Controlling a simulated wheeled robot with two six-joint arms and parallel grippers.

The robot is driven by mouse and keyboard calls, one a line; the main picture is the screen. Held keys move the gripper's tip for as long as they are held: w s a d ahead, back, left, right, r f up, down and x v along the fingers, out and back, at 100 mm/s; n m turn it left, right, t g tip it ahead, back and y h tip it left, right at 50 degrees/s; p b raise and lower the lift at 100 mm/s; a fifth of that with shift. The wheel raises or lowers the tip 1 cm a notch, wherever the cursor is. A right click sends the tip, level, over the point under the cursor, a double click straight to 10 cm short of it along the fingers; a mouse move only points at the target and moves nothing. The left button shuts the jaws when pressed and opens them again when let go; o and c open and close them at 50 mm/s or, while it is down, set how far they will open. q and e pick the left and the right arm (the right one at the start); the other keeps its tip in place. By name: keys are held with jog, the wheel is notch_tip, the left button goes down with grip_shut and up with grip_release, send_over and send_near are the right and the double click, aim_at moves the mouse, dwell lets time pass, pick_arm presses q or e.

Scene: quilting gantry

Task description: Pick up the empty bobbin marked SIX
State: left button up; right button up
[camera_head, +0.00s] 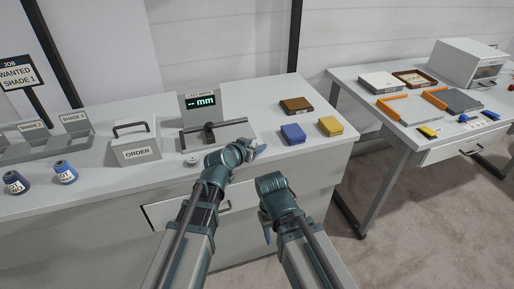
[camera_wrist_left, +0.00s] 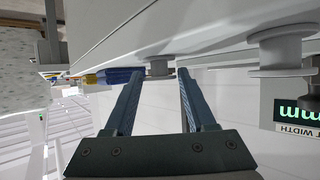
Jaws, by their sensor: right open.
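In the left wrist view, which looks upside down, a small white flanged spool (camera_wrist_left: 159,68) shows beyond and between my left fingertips. A second white spool (camera_wrist_left: 282,52) is nearer the display. No marking is readable on either, so I cannot tell which is SIX. In the head view, a small white disc (camera_head: 192,160) lies on the bench left of my left gripper (camera_head: 255,151). The left fingers (camera_wrist_left: 160,75) are apart, with nothing clearly held. My right gripper (camera_head: 267,233) is open, low before the bench front, away from the spools.
A "mm" display (camera_head: 201,102) and a grey device (camera_head: 215,135) stand behind. The ORDER box (camera_head: 135,150) and two dark thread cones (camera_head: 65,172) are left. Blue (camera_head: 293,134), yellow (camera_head: 330,126) and brown (camera_head: 296,105) blocks are right. A drawer front (camera_head: 180,212) is below.

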pick_arm(q)
grip_shut()
